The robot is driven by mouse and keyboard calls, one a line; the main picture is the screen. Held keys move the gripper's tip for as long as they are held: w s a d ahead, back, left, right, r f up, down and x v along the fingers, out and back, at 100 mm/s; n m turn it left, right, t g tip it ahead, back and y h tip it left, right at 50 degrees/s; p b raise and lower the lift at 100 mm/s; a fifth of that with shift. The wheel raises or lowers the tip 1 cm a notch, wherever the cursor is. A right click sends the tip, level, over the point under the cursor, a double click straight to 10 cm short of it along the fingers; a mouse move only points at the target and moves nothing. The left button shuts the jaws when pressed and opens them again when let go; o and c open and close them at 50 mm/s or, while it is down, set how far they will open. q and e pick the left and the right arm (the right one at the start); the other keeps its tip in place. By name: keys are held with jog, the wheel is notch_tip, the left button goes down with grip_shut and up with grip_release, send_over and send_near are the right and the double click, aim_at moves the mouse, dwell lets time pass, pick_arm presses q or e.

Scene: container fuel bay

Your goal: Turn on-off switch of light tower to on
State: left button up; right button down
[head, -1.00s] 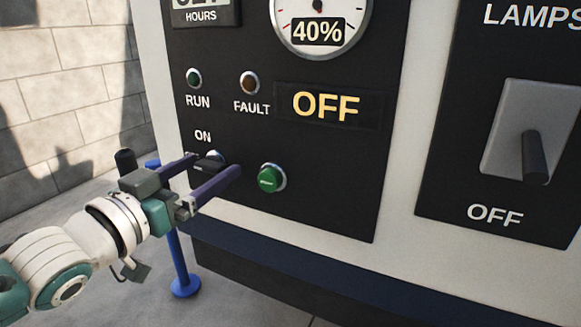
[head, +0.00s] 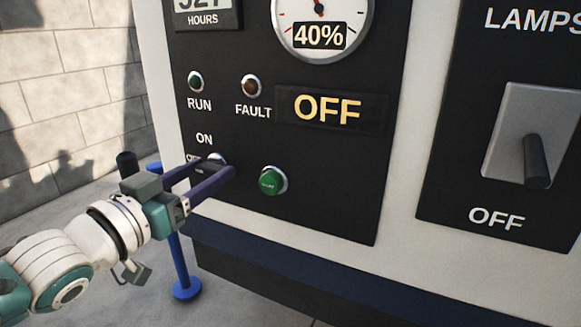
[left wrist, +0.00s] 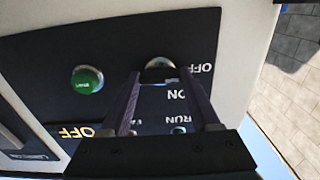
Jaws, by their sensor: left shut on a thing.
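The on-off switch (head: 217,157) is a rotary knob with a silver rim on the black panel, with ON above it and OFF to its left. My left gripper (head: 222,168) is shut on the knob and covers most of it. In the left wrist view the switch (left wrist: 160,63) shows between the two purple fingertips (left wrist: 160,76). The exact angle of the knob is hard to tell. The display (head: 327,108) on the panel reads OFF in yellow. My right gripper is not in view.
A green push button (head: 272,181) sits close to the right of the switch. RUN (head: 196,82) and FAULT (head: 251,86) lamps are above. A blue post (head: 181,255) stands below my left arm.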

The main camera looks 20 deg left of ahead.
pick_arm(q)
jog(key=shift+m, duration=0.3)
jog(key=shift+m+p, duration=0.45)
jog(key=shift+m, duration=0.45)
jog(key=m, duration=0.3)
jog(key=shift+p, duration=0.35)
jog(key=m, duration=0.3)
jog(key=shift+m, duration=1.8)
jog(key=o, duration=1.4)
jog(key=shift+c, duration=0.2)
jog(key=shift+s, duration=0.15)
